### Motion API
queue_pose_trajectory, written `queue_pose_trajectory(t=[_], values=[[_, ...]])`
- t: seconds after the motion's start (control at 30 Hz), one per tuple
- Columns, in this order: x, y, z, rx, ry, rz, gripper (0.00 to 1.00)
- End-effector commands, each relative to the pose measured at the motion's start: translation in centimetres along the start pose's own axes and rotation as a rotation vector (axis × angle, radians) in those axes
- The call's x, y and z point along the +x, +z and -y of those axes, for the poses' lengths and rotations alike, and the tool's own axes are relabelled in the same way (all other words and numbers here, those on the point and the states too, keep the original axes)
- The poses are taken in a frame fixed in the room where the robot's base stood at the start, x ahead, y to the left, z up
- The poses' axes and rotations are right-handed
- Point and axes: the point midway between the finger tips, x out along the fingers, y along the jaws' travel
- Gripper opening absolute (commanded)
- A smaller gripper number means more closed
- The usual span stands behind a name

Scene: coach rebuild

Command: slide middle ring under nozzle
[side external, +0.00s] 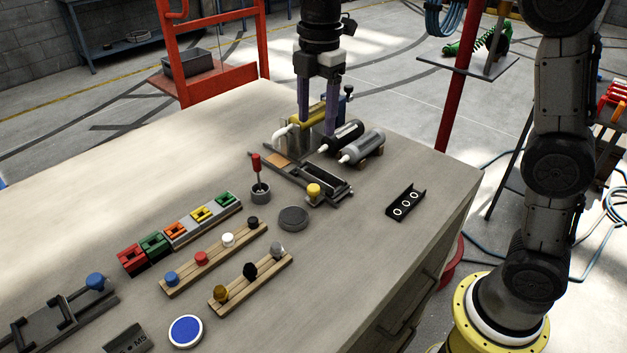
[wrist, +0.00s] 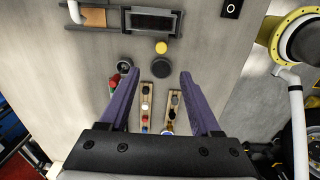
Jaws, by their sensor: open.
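A black holder (side external: 405,203) with white rings lies near the right edge of the bench, and its middle ring (side external: 405,202) faces up. Part of the holder (wrist: 231,8) shows at the top of the wrist view. A white curved spout (side external: 284,132), possibly the nozzle, sticks out left of a yellow cylinder at the back of the bench. My gripper (side external: 317,125) points down with purple fingers, open, by the yellow cylinder. In the wrist view the fingers (wrist: 159,75) are apart with nothing held. Contact with the cylinder is unclear.
Black and grey white-tipped tubes (side external: 362,146) lie right of my gripper. A dark slide frame (side external: 300,178) with a yellow knob (side external: 313,191) lies in front. A red-handled tool (side external: 257,170) stands in a cup. Peg racks (side external: 215,258) fill the front left. Bare bench surrounds the black holder.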

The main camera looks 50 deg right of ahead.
Motion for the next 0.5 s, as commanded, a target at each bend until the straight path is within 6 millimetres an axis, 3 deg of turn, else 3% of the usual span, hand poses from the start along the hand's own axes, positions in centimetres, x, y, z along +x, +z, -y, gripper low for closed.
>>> queue_pose_trajectory(t=[0.27,0.5], values=[[2.8,-0.5,-0.2,-0.009,-0.04,0.005,0.64],[7.1,-0.4,0.1,-0.008,-0.043,0.006,0.64]])
